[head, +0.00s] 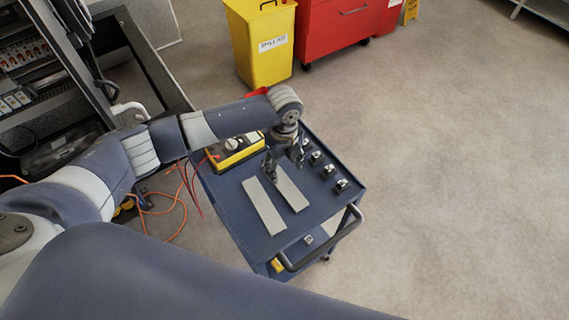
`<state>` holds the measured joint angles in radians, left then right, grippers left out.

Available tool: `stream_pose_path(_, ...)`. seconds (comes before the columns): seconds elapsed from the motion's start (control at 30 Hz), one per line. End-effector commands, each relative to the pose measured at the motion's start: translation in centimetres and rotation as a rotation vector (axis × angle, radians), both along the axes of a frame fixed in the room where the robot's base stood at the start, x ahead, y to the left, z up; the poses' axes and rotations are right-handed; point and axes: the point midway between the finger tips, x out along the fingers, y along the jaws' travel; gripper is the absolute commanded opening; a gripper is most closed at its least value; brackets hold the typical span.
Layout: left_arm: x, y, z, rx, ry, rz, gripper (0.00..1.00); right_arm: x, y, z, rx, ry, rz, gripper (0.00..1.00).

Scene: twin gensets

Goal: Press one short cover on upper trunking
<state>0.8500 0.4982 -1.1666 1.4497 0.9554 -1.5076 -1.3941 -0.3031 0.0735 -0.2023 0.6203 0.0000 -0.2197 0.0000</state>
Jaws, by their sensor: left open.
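Two flat, light grey strips, which look like the covers, lie side by side on a blue cart (233,204). The left cover (264,207) lies fully in view. The right cover (293,193) has its far end partly hidden by my left gripper (286,169). That gripper points down over the right cover's far end, open, with a finger to either side. I cannot tell whether it touches the cover. I cannot make out the upper trunking; an open cabinet (28,60) stands at the left. My right gripper is out of view.
A yellow multimeter (236,150) with red leads lies at the cart's back left. Several small dark parts (329,171) line its right side. The cart's handle (325,243) is in front. A yellow bin (262,45) and red cabinet (335,25) stand behind. Floor at right is clear.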

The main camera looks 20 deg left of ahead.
Motion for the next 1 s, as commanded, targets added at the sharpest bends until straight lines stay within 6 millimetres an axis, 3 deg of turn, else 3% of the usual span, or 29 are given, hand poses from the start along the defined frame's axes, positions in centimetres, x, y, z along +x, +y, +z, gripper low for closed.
stream_pose_path(0.37,0.0,0.0,-5.0,0.000,-0.001,0.001,0.58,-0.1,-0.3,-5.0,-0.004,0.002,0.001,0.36)
stream_pose_path(0.7,0.0,-0.1,-8.2,-0.002,-0.001,0.001,0.58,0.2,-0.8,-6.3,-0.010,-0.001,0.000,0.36)
stream_pose_path(1.0,0.0,-0.1,-8.6,-0.001,-0.002,0.001,0.58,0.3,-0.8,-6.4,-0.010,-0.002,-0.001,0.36)
